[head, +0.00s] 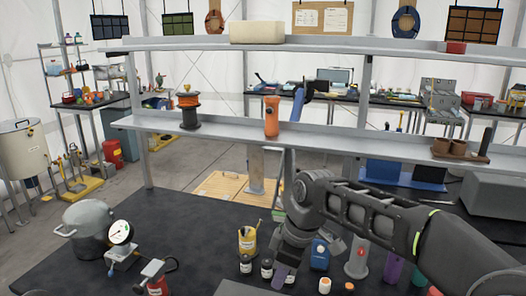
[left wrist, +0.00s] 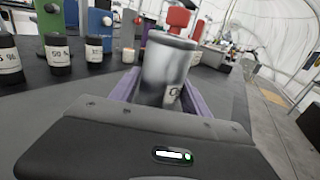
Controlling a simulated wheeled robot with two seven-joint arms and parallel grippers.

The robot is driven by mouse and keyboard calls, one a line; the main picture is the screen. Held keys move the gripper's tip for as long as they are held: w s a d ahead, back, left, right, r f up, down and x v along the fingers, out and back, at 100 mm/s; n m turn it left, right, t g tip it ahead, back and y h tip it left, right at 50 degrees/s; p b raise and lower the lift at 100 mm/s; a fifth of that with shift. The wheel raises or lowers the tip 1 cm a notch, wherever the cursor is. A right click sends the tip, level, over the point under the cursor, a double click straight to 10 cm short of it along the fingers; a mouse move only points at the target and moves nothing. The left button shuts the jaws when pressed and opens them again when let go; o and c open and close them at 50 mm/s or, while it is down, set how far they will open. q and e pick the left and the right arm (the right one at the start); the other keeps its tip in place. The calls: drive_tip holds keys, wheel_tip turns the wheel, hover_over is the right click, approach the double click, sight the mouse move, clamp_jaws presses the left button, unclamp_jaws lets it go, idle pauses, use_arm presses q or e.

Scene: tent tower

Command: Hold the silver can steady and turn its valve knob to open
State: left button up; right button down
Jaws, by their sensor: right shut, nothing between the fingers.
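In the left wrist view a plain silver can (left wrist: 168,68) with a dark mark on its side stands between the purple fingers of my left gripper (left wrist: 160,95). The fingers lie against its two sides; its lower part is hidden by the gripper body. A red piece (left wrist: 178,18) shows just above the can's top; I cannot tell if it is the valve knob or something behind. My right gripper (head: 284,276) points down over the black table, shut and empty, beside the dark bottles.
Small dark bottles (head: 267,268), an orange-capped jar (head: 324,285) and a blue device (head: 318,251) stand close around my right gripper on the black table (head: 200,250). A pot (head: 88,226) and a gauge (head: 120,232) stand at left. A shelf (head: 340,143) spans above.

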use_arm(q)
drive_tip(key=o, duration=0.4)
drive_tip(key=shift+f, duration=0.1)
drive_tip(key=v, duration=1.1)
drive_tip(key=shift+a, duration=0.15)
drive_tip(key=shift+s+a, duration=0.15)
drive_tip(key=shift+a, duration=0.2)
drive_tip(key=shift+s, duration=0.1)
